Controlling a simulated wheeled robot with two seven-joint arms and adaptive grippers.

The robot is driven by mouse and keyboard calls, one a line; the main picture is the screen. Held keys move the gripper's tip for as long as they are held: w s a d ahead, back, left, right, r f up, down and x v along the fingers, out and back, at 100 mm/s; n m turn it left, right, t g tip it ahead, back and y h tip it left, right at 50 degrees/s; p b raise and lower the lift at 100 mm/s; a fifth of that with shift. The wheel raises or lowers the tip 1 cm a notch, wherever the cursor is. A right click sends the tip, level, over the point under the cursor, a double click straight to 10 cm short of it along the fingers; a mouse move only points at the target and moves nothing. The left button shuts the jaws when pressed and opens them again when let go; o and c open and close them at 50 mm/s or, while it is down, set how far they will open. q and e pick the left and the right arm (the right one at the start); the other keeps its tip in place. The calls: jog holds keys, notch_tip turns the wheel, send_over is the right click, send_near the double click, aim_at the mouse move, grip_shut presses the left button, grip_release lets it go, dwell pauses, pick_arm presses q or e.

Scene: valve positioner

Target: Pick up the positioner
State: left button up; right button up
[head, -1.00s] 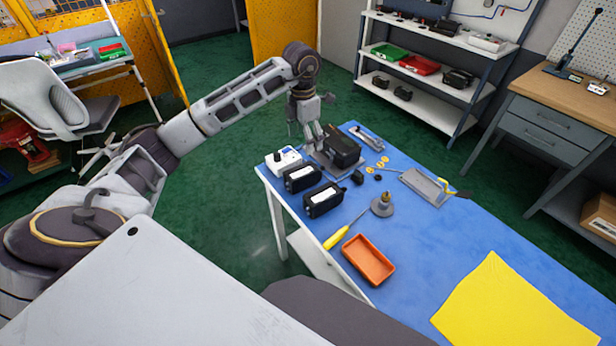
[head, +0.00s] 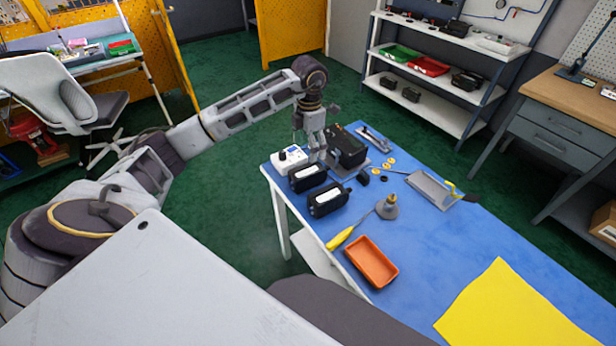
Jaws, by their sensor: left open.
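Two black boxes with white labels lie at the left end of the blue table: a far one (head: 307,178) and a near one (head: 328,201). A larger black box (head: 346,148) stands on a grey base behind them. I cannot tell by looks alone which one is the positioner. My left gripper (head: 318,156) is open and points down, just behind the far labelled box and left of the larger box. Its fingertips are small, and I cannot tell whether they touch anything. My right gripper is not in view.
A white device (head: 289,159) sits at the table's left corner. A grey round stand (head: 387,209), a yellow-handled screwdriver (head: 341,237), an orange tray (head: 371,262), a metal tray (head: 428,190) and a yellow cloth (head: 515,310) lie on the blue table (head: 455,245).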

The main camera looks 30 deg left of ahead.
aim_at(308, 169)
pick_arm(q)
jog(key=shift+f, duration=2.4)
jog(key=shift+s+f, duration=0.1)
jog(key=shift+s+d+f+p, duration=0.1)
jog(key=shift+s+f+p, duration=0.15)
jog(key=shift+f, duration=0.5)
jog(key=shift+s+f+p, duration=0.15)
jog(key=shift+s+f, duration=0.05)
jog(key=shift+f, duration=0.55)
jog(key=shift+w+f, duration=0.1)
jog(key=shift+f, duration=0.9)
jog(key=shift+c, duration=0.3)
jog(key=c, duration=1.5)
